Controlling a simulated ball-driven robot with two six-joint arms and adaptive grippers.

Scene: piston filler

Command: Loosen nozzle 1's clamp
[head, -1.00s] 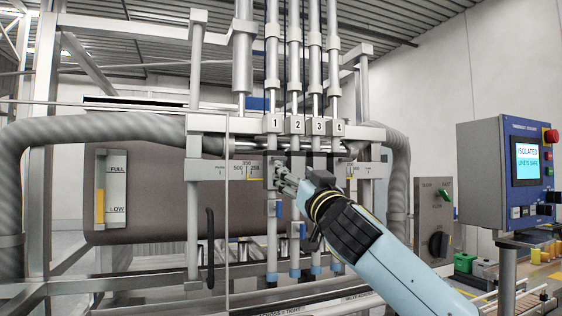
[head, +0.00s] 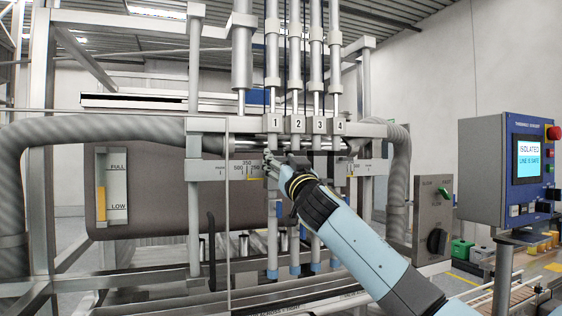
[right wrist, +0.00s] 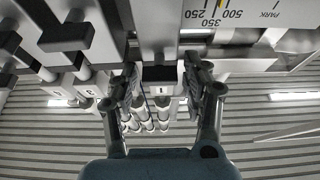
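Nozzle 1 (head: 272,240) is the leftmost of the upright metal tubes, below the plate numbered 1 (head: 272,124) on the grey crossbar. My right gripper (head: 270,165) is at the top of nozzle 1, just below the crossbar, and covers its clamp in the head view. In the right wrist view the two dark fingers of my right gripper (right wrist: 162,85) are spread apart, with the number 1 plate (right wrist: 162,90) seen between and beyond them. A grey block (right wrist: 158,28) lies ahead of the fingertips. Contact with the clamp cannot be made out. My left gripper is out of view.
A scale plate (right wrist: 225,18) is at the upper right. A control panel (head: 527,160) reading "ISOLATED, LINE IS SAFE" stands at the right.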

